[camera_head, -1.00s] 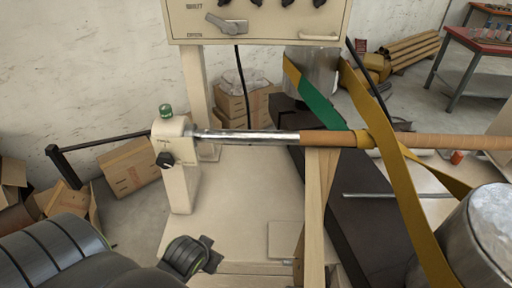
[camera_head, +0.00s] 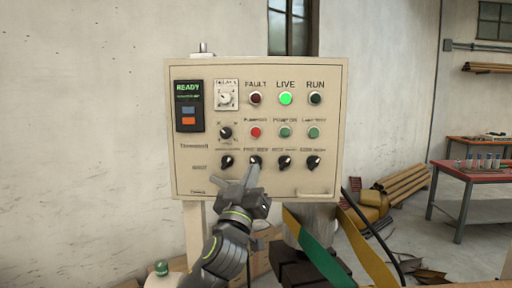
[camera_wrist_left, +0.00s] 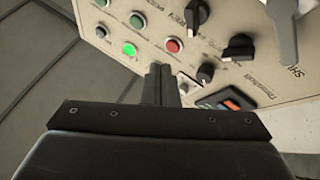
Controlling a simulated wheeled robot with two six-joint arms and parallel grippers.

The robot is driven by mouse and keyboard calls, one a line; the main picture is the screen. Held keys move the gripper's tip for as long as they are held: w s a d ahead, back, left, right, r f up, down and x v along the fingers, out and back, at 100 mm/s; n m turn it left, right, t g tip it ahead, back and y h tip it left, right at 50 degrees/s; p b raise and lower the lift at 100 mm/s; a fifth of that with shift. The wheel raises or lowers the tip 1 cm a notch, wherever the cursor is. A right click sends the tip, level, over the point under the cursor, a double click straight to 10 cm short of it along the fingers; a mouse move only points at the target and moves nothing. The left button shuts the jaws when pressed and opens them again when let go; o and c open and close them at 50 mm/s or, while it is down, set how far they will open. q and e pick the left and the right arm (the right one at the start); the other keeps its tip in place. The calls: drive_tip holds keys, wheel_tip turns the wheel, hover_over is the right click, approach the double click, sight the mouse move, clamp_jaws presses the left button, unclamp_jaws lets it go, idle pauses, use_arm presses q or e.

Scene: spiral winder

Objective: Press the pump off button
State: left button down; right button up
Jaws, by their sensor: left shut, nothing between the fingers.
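The control panel (camera_head: 330,110) is a cream box facing me. A red button (camera_head: 255,132) sits in its middle row, below the dark FAULT lamp, with a small blurred label above it. My left gripper (camera_head: 250,174) is shut and empty, its tips pointing up at the panel just below the red button. In the head view they overlap the lower knob row. In the left wrist view the red button (camera_wrist_left: 174,45) shows just beyond the shut fingertips (camera_wrist_left: 160,70). I see a gap there, but cannot judge its depth. My right gripper is out of view.
A lit green LIVE lamp (camera_head: 285,99), two green buttons and several black knobs crowd around the red button. A READY display (camera_head: 189,105) is at the panel's left. Yellow and green straps (camera_head: 318,245) hang below right. Red tables (camera_head: 475,175) stand far right.

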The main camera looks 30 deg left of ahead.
sight(256, 132)
use_arm(q)
wheel_tip(256, 132, up, 7)
drive_tip(key=s+t, duration=0.1)
drive_tip(key=t, duration=0.1)
drive_tip(key=shift+d, duration=0.45)
drive_tip(key=shift+f+h, duration=0.1)
drive_tip(key=shift+h, duration=0.3)
drive_tip(key=shift+w+a+b, duration=0.55)
drive_tip(key=shift+w+a, duration=0.2)
drive_tip(key=shift+w, duration=0.5)
drive_tip(key=shift+w+a+b, duration=0.5)
drive_tip(key=shift+w+a, duration=0.3)
drive_tip(key=shift+w, duration=0.45)
drive_tip(key=shift+w+a+b, duration=0.55)
drive_tip(key=shift+w+a, duration=0.2)
drive_tip(key=shift+w, duration=0.5)
